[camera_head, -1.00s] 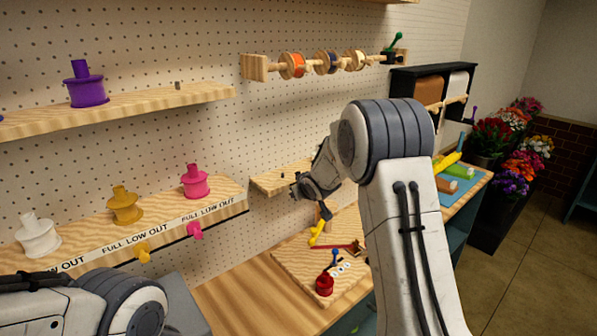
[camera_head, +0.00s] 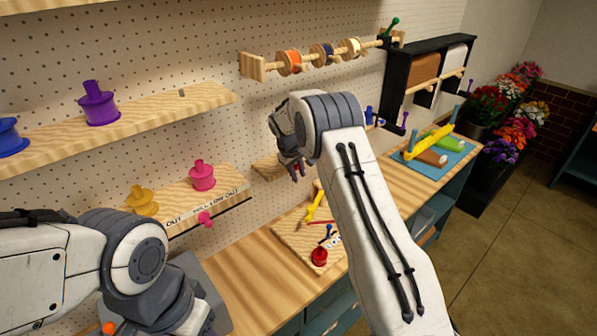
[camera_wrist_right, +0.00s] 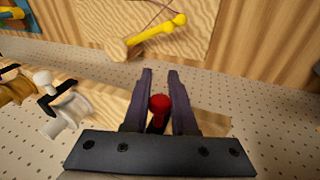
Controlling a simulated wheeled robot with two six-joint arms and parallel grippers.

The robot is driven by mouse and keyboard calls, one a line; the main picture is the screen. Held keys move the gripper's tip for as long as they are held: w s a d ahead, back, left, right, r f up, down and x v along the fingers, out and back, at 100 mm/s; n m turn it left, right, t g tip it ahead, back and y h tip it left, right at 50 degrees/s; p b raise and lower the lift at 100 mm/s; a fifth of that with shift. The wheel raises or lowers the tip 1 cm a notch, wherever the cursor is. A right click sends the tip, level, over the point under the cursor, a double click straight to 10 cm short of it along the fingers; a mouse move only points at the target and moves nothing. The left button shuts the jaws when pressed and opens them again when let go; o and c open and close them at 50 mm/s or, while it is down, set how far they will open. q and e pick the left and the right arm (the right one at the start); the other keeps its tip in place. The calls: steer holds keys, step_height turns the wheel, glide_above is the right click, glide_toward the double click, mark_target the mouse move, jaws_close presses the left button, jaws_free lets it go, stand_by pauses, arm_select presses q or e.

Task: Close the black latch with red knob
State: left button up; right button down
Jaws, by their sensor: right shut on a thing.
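My right gripper (camera_head: 293,168) is at the right end of the small wooden shelf on the pegboard. In the right wrist view its two dark fingers (camera_wrist_right: 160,82) stand on either side of the red knob (camera_wrist_right: 159,102), and the gripper is shut on it. The black latch (camera_wrist_right: 157,124) shows only in a small part below the knob; the rest is hidden between the fingers, so I cannot tell its angle. My left arm is at the lower left of the head view, with its gripper out of view.
A similar black latch with a white knob (camera_wrist_right: 42,77) stands beside a white spool (camera_wrist_right: 62,118) in the right wrist view. The spool rod (camera_head: 330,60) is above.

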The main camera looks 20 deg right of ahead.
steer(key=shift+w+r+g+h, duration=0.15)
steer(key=shift+r+g+h, duration=0.15)
steer(key=shift+g, duration=0.5)
steer(key=shift+r, duration=0.15)
steer(key=c, duration=0.7)
jaws_free()
steer(key=shift+s+d+r+b, duration=1.3)
steer(key=shift+s+r+b, duration=0.25)
steer(key=shift+r, duration=0.25)
steer(key=shift+s+d+r+b, duration=1.35)
steer(key=shift+r+b, duration=0.25)
steer(key=shift+r, duration=0.25)
steer(key=shift+s+d+r+b, duration=1.3)
steer(key=shift+s+r+b, duration=0.25)
steer(key=shift+r, duration=0.25)
